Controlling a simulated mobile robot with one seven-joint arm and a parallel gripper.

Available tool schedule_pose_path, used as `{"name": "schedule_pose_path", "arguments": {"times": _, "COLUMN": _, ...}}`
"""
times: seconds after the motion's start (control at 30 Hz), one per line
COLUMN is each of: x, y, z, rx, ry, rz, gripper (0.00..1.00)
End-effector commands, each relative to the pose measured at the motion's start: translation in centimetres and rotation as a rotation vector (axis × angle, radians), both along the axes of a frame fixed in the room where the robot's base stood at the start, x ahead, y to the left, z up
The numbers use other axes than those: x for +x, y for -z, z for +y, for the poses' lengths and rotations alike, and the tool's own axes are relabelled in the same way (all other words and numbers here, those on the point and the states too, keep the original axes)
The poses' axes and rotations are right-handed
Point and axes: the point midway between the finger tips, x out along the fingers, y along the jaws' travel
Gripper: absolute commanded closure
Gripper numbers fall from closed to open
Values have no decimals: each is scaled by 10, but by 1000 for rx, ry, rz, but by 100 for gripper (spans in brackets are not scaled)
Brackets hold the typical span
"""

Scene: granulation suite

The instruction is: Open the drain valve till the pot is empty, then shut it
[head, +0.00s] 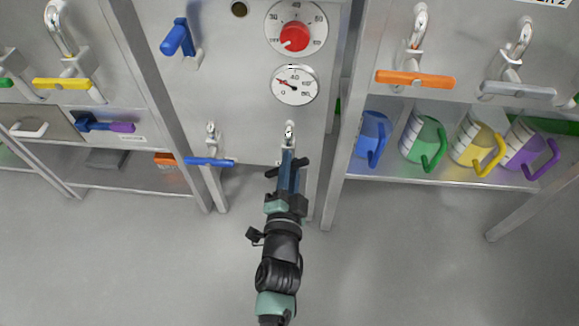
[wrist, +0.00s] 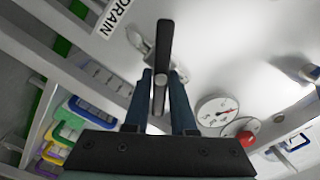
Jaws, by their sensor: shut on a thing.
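The drain valve's black lever (wrist: 162,65) is between the fingers of my gripper (wrist: 160,82) in the wrist view. The fingers are shut on it. In the head view, the lever (head: 271,172) lies crosswise at my gripper (head: 287,164), below the valve's metal body (head: 290,131) at the bottom of the grey panel. The inside of the pot and the valve's outlet are not visible.
A red knob dial (head: 296,29) is above the gauge. A blue-handled valve (head: 209,161) is left of my gripper, and a blue lever (head: 177,38) is higher up. Coloured jugs (head: 423,138) stand on the right shelf (head: 450,184). The floor in front is clear.

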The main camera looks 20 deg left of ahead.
Motion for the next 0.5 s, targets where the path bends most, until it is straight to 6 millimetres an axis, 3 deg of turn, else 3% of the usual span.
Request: {"name": "schedule_pose_path", "arguments": {"times": 0.5, "x": 0, "y": 7, "z": -1, "rx": 432, "ry": -1, "rz": 128, "gripper": 100}}
